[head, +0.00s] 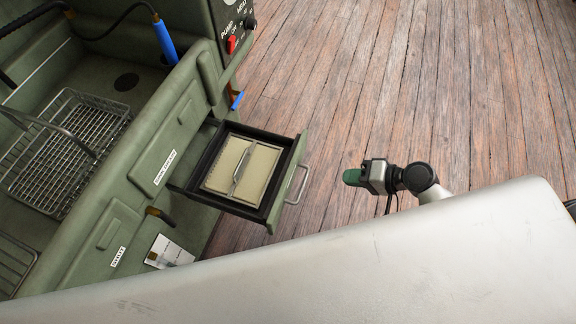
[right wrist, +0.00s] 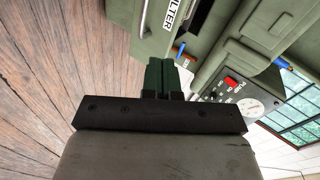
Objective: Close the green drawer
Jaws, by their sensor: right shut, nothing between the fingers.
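The green drawer (head: 286,185) stands pulled out from the green parts washer cabinet, with a metal bar handle (head: 298,185) on its front. Inside its black tray lies a beige pleated filter (head: 262,172) with a wire handle. My right gripper (head: 353,177) is to the right of the drawer handle, apart from it, with its green fingers pointing left toward it. In the right wrist view the fingers (right wrist: 160,76) are shut together with nothing between them. My left gripper is not in view.
The washer's basin holds a wire basket (head: 66,150) at the left. A control panel with a red switch (head: 231,44) stands beyond the drawer. A blue-handled valve (head: 237,100) is near the drawer's far side. Wooden floor (head: 420,90) is clear to the right.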

